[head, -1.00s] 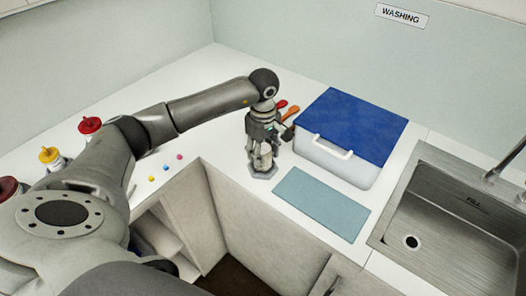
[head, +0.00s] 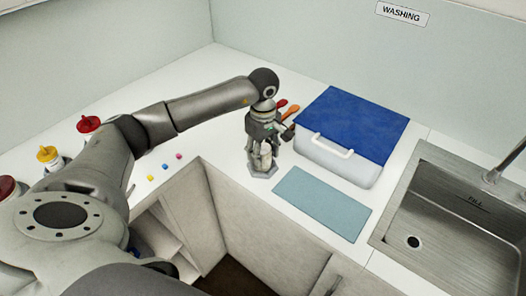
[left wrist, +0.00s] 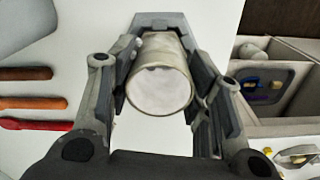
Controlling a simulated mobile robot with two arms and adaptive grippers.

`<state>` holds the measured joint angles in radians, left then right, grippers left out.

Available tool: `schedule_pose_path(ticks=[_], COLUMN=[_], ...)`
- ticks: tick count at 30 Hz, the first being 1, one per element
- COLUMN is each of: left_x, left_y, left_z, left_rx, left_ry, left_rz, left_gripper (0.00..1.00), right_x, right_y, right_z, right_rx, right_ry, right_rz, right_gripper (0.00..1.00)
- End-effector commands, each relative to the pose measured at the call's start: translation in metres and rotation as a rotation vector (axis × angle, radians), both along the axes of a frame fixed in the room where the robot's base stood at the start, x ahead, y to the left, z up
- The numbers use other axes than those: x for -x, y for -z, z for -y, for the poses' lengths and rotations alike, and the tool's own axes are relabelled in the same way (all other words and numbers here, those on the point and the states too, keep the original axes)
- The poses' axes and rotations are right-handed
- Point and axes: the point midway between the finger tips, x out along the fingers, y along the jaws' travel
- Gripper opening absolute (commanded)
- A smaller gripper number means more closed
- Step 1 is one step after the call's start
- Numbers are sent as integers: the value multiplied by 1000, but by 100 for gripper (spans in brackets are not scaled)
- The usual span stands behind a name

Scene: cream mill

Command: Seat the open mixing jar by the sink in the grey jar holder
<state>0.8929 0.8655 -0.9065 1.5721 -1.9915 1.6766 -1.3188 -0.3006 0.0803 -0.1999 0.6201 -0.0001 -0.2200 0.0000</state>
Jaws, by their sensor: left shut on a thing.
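The pale, open mixing jar (head: 264,158) stands upright on the counter, left of the blue-lidded box. My left gripper (head: 264,150) points down over it and is shut on it. In the left wrist view the jar (left wrist: 159,88) shows its round mouth between the two dark fingers (left wrist: 165,92). The grey jar holder (head: 264,172) is at the jar's foot. Its grey edge also shows beyond the jar in the left wrist view (left wrist: 160,18). The jar appears to be in the holder, but I cannot tell whether it is fully down. My right gripper is not in view.
A white box with a blue lid (head: 352,122) stands close to the right of my gripper. Red and orange handles (head: 288,110) lie behind it. A flat teal mat (head: 322,203) lies in front, with the sink (head: 450,215) farther right. Small coloured pieces (head: 165,167) lie left.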

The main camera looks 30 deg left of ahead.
Motion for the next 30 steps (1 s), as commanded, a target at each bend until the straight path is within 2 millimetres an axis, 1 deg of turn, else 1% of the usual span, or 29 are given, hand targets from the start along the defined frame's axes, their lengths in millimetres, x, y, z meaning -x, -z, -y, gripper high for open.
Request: schedule_pose_path(ticks=[3, 18, 30], left_x=[0, 0, 0], left_y=[2, 2, 7], left_z=[0, 0, 0], left_rx=[0, 0, -1], left_ry=[0, 0, 0], left_rz=[1, 0, 1], left_gripper=[32, 32, 32], right_x=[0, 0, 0], right_y=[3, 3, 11], right_z=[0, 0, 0], right_rx=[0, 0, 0], right_ry=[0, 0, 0], right_rz=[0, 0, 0], right_gripper=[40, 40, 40])
